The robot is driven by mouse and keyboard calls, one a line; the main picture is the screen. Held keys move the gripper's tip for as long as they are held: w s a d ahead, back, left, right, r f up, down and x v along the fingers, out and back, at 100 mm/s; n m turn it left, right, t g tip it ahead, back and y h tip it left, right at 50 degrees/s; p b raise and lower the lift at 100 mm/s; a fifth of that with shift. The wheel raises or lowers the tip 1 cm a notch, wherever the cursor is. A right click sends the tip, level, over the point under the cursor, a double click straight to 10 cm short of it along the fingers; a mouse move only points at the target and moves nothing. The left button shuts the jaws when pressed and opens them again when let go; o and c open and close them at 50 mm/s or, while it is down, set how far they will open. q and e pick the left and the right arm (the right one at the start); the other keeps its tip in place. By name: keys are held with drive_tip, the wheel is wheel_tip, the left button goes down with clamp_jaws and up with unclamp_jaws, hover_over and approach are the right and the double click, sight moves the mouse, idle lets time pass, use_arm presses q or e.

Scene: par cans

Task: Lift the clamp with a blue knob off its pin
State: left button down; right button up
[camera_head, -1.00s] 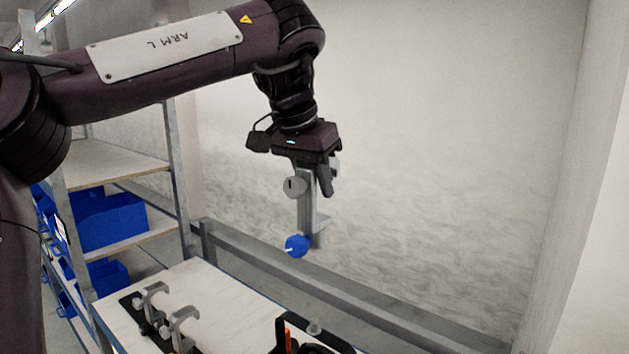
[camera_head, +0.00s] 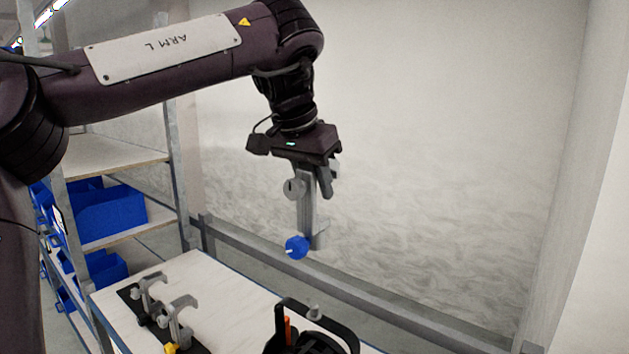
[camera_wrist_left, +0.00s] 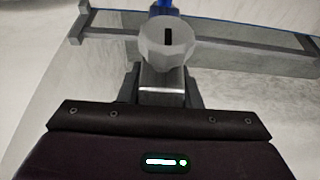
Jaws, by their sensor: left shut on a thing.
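The clamp with a blue knob (camera_head: 308,215) hangs upright from my left gripper (camera_head: 313,174), its blue knob (camera_head: 297,247) at the lower end. The left gripper is shut on the clamp's upper part, high above the table (camera_head: 215,295) and clear of it. In the left wrist view the clamp's grey round part (camera_wrist_left: 163,42) stands in front of the gripper, with a bit of blue behind it at the top edge. My right gripper is not in view.
Two other grey clamps (camera_head: 181,318) (camera_head: 150,290) stand on a black strip at the table's left; a yellow knob shows on the nearer one. A black carrier with a handle (camera_head: 318,318) stands at the front right. A shelf with blue bins (camera_head: 112,217) is at left.

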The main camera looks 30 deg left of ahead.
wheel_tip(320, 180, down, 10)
drive_tip(key=b, duration=0.9)
drive_tip(key=shift+b, duration=0.3)
idle(1.3)
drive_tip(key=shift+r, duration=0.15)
